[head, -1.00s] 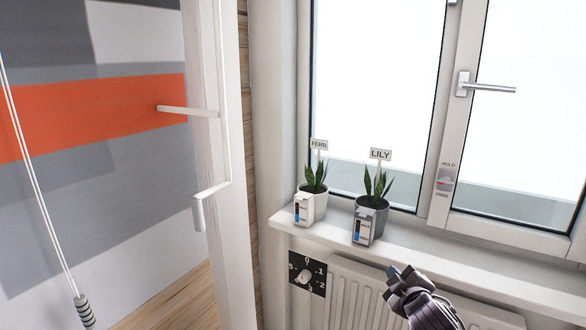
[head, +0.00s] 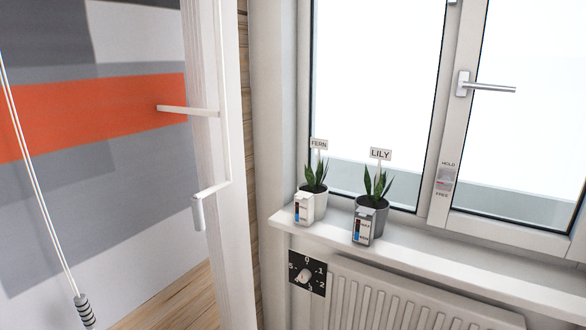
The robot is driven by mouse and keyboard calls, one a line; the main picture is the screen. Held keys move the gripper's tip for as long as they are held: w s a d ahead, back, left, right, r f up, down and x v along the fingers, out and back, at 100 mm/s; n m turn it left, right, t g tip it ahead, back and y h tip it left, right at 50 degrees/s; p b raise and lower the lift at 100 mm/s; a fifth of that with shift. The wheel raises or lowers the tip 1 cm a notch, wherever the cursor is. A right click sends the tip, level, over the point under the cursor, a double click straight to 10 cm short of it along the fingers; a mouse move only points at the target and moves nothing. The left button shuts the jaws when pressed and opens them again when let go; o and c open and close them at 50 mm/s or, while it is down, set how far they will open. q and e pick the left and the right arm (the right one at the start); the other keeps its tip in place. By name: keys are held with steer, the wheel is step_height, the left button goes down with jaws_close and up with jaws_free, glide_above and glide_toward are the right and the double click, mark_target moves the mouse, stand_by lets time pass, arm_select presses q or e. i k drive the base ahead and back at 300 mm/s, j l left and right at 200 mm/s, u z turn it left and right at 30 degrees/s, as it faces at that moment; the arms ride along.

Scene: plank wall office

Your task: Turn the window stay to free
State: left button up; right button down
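The window stay (head: 444,179) is a small fitting on the window frame post, below the window handle. The word HOLD is printed above it and FREE below it. Neither of my grippers is in view.
A silver window handle (head: 484,87) points right. Potted plants labelled FERN (head: 313,187) and LILY (head: 373,197) stand on the sill (head: 452,262), small boxes before them. Below are a numbered dial (head: 306,275) and radiator (head: 388,297). An open white door or casement (head: 222,270) stands left.

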mark_target(445, 182)
steer(key=z, duration=1.25)
